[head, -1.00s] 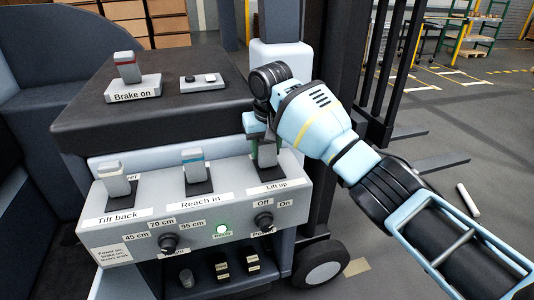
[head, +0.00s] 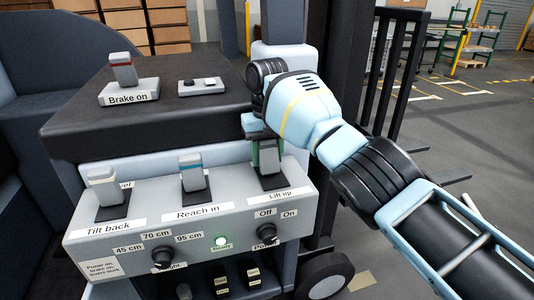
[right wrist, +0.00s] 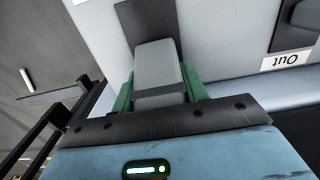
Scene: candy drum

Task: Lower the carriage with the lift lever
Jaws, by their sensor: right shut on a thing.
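The lift lever (head: 268,158) stands at the right end of the grey control panel (head: 120,213), above a label reading "Lift up". My right gripper (head: 267,148) is around it from above, with its green fingers shut on the lever's two sides. In the right wrist view the light grey lever (right wrist: 158,65) sits between the green fingers (right wrist: 160,90). The carriage's dark forks (head: 450,176) show behind my right arm, partly hidden by it; their exact height is hard to tell. My left gripper is not in view.
The tilt lever (head: 105,184) and reach lever (head: 192,172) stand left on the same panel. A green light (head: 221,241) glows beside the power knob (head: 267,233). The brake lever (head: 124,72), labelled "Brake on", is on the dark top. Open floor lies to the right.

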